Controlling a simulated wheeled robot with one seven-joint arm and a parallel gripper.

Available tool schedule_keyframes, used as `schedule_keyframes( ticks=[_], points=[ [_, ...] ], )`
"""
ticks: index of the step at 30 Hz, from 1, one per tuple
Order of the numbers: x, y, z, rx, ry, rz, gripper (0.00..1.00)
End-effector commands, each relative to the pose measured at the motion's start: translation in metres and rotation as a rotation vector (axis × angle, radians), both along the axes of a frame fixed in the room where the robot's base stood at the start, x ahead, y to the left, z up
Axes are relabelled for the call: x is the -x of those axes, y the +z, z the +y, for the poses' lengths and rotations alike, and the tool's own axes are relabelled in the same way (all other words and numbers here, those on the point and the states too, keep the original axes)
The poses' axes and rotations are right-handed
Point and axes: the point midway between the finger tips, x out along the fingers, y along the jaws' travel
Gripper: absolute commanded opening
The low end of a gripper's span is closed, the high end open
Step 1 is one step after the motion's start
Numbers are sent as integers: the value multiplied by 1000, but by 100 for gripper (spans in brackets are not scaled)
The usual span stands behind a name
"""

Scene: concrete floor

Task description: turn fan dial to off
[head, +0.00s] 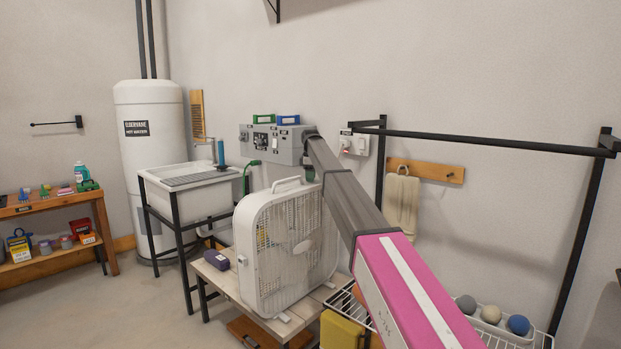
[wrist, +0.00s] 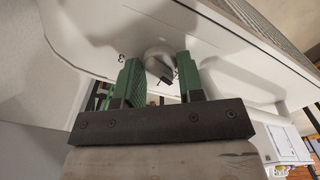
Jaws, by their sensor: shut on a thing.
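The white box fan (head: 285,245) stands on a low wooden table, with a carry handle (head: 287,184) on top. In the wrist view its dial (wrist: 157,56) is a round pale knob with a dark pointer mark, set in a white panel. Small dark marks sit beside the dial, too small to read. My gripper (wrist: 160,76) has its two green fingers on either side of the dial and is shut on it. In the head view my arm reaches towards the back of the fan's top. The dial is not clear there, and the pointer's exact setting cannot be read.
A sink (head: 187,191) stands behind on the left. A black rail (head: 490,143) and wire basket (head: 545,341) are on the right.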

Motion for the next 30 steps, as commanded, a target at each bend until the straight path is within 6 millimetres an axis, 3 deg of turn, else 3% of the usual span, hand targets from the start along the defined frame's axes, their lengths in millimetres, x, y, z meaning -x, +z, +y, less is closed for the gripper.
schedule_keyframes(
  ticks=[4, 5, 6, 7, 20, 26, 30],
  points=[
    [0, 0, 0, 0, 2, 1, 12],
    [0, 0, 0, 0, 2, 1, 45],
    [0, 0, 0, 0, 2, 1, 58],
    [0, 0, 0, 0, 2, 1, 61],
    [0, 7, 0, 0, 0, 0, 61],
    [-1, 31, 0, 0, 0, 0, 61],
    [-1, 57, 0, -1, 0, -1, 61]
  ],
)
